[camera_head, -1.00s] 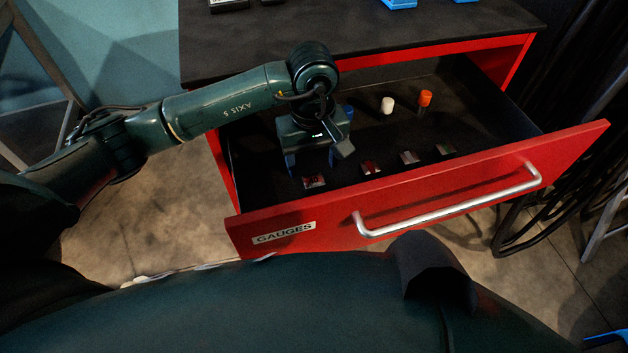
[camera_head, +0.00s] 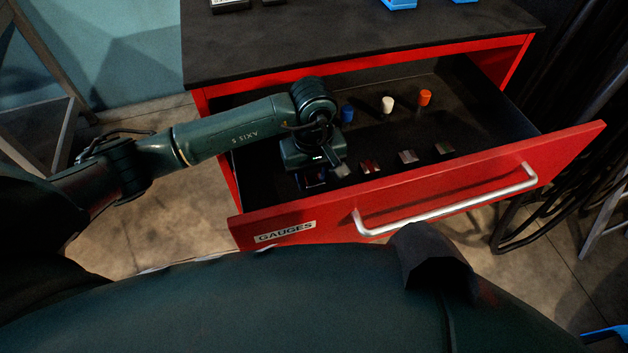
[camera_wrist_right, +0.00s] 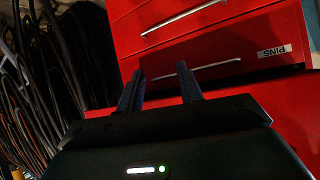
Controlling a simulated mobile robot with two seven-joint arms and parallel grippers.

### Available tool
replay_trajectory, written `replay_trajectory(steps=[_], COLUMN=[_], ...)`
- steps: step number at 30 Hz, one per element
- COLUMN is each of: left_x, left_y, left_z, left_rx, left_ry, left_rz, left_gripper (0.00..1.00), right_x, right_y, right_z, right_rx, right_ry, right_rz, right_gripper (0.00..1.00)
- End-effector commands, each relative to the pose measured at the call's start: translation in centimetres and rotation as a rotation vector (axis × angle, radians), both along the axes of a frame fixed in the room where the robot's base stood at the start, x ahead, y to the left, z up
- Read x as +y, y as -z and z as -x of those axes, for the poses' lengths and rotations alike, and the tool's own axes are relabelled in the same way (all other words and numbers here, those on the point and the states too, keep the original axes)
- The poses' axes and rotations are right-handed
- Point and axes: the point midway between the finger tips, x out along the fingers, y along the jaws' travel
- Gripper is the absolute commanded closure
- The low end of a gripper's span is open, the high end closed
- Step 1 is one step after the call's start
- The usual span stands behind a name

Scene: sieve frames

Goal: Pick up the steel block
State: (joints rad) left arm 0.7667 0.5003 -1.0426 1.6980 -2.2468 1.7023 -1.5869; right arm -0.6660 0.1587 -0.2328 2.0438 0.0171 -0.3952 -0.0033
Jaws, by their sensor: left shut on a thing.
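My left gripper (camera_head: 312,182) reaches down into the drawer's front left and is shut on the leftmost small metallic block, which is mostly hidden under the gripper. I cannot tell whether that block is off the drawer floor. In the right wrist view, my right gripper (camera_wrist_right: 160,90) is open and empty, with its fingers apart in front of red drawers.
The red drawer front (camera_head: 450,192) has a silver handle (camera_head: 450,204) and a "GAUGES" label (camera_head: 285,232). Blue (camera_head: 347,113), white (camera_head: 387,104) and orange (camera_head: 425,97) pieces stand farther back. The dark cabinet top (camera_head: 350,45) overhangs behind. Black cables (camera_wrist_right: 60,70) hang left in the wrist view.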

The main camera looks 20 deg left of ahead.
Motion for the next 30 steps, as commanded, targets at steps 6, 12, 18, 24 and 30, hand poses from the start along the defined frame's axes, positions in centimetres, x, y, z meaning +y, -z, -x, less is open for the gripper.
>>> replay_trajectory(steps=[6,12,18,24,30], left_x=[0.0,0.0,0.0,0.0,0.0], left_y=[0.0,-0.1,-0.4,-3.5,-7.5], left_z=[0.0,-0.1,-0.1,-0.2,-0.1], left_rx=[0.000,-0.002,-0.003,-0.009,-0.007], left_ry=[0.000,0.000,0.000,0.002,0.001], left_rz=[0.000,0.001,0.001,0.002,0.000], left_gripper=[0.86,0.96,0.96,0.96,0.96], right_x=[0.2,0.2,0.2,0.3,0.6], right_y=[-0.1,-0.1,0.0,0.3,0.0], right_z=[0.0,0.0,0.0,-0.1,-0.3], right_rx=[-0.002,-0.001,-0.002,-0.007,-0.025], right_ry=[-0.002,-0.003,-0.003,-0.005,-0.010], right_rz=[-0.002,-0.004,-0.004,-0.006,-0.014], right_gripper=[0.64,0.64,0.64,0.64,0.64])
